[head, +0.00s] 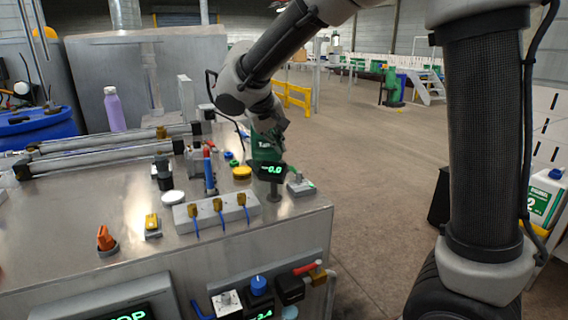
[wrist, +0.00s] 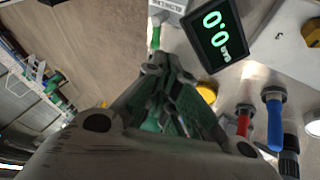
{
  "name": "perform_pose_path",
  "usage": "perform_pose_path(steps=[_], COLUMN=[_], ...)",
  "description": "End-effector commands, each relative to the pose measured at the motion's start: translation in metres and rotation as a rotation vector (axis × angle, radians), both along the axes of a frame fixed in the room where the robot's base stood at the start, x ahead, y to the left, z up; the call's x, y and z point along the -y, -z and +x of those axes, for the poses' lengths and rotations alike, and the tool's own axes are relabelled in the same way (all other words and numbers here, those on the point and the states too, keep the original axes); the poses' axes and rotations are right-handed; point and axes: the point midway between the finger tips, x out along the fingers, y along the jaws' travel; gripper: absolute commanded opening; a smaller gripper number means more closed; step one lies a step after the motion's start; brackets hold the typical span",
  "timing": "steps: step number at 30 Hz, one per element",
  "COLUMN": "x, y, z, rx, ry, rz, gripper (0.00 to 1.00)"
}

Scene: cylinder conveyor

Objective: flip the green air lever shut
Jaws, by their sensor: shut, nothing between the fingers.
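The green air lever (head: 308,185) sits at a small grey block (head: 297,186) near the right corner of the metal bench. In the wrist view, the green lever (wrist: 155,38) sticks out from a labelled grey block (wrist: 168,6), just beyond my fingertips. My gripper (wrist: 165,68) is shut and empty, its tips a short way from the lever; I cannot tell whether they touch. In the head view my gripper (head: 268,150) is above the bench corner, partly hidden behind the digital display, so the gap to the lever is unclear.
The display (head: 270,170) on its post (head: 273,193) stands close beside my gripper; it also shows in the wrist view (wrist: 218,36). A yellow button (head: 242,172), a blue lever (head: 209,177) and a fitting block (head: 215,215) are to the left. Open floor (head: 370,180) lies right of the bench.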

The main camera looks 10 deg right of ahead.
Motion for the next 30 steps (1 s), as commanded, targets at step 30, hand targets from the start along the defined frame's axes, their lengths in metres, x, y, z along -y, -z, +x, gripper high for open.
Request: perform_pose_path(steps=[30], x=[0.026], y=[0.075], z=[0.04], rx=[0.003], ry=[0.0], rz=[-0.004], gripper=[0.0])
